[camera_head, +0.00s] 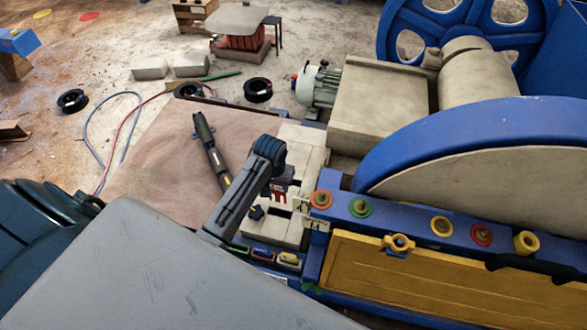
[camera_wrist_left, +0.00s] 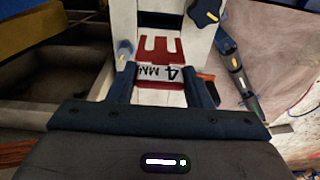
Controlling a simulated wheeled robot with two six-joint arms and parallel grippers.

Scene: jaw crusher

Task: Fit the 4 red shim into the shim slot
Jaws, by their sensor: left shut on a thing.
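The red shim (camera_wrist_left: 160,72) carries a white label reading "4 MM" and has fork-like prongs pointing away from my wrist. My left gripper (camera_wrist_left: 160,88) is shut on it, with one finger on each side of the label end. In the head view the shim (camera_head: 279,191) shows as a small red and white patch just beyond my left gripper (camera_head: 277,180), over the pale blocks beside the blue crusher frame. The prongs lie over or against a white block face (camera_wrist_left: 170,18); I cannot tell whether they are inside the slot. My right gripper is not in view.
Other coloured shims (camera_head: 263,252) stand in a row at the table's near edge. A black tool (camera_head: 211,148) lies on the wooden board (camera_head: 155,150). The blue frame beam (camera_head: 385,215) with coloured knobs borders the right. The board's left part is clear.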

